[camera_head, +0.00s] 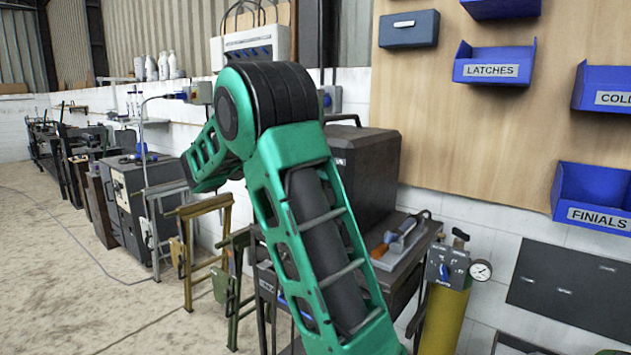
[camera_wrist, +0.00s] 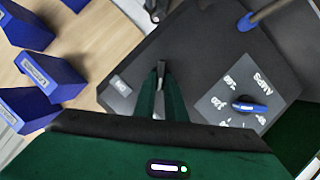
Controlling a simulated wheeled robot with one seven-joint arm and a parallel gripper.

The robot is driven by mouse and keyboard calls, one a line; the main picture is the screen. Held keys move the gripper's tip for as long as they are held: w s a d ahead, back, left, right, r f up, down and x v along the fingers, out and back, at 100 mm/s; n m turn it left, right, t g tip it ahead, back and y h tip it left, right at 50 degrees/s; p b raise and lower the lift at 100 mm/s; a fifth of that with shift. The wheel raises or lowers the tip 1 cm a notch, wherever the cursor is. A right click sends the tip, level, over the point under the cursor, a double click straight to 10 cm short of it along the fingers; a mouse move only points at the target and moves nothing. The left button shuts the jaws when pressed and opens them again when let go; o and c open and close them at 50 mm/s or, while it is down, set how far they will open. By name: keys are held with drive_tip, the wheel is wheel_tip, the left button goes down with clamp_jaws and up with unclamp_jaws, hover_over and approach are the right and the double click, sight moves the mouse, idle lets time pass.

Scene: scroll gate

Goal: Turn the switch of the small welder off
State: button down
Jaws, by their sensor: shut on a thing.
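The small welder appears as a dark grey box (camera_head: 370,160) with a top handle on a bench in the head view. My green arm hides part of its front. In the wrist view its dark front panel (camera_wrist: 195,55) fills the middle. My gripper (camera_wrist: 160,72) is at this panel, with its two green fingers close together on a small switch, mostly hidden between the tips. A blue dial knob (camera_wrist: 249,106) on a grey AMPS scale is to the right. My gripper is hidden in the head view.
Blue bins (camera_head: 497,62) hang on the wooden board at right. A yellow gas cylinder (camera_head: 443,315) with a gauge stands right of the bench. Open floor (camera_head: 60,280) is at left.

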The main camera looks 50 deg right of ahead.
drive_tip(key=shift+w+a+n, duration=0.1)
drive_tip(key=shift+w+n, duration=0.15)
drive_tip(key=shift+n, duration=0.05)
idle(0.4)
drive_tip(key=c, duration=1.8)
unclamp_jaws()
drive_tip(key=shift+f, duration=0.1)
drive_tip(key=shift+s, duration=0.1)
drive_tip(key=shift+v, duration=5.4)
drive_tip(key=shift+f, duration=0.1)
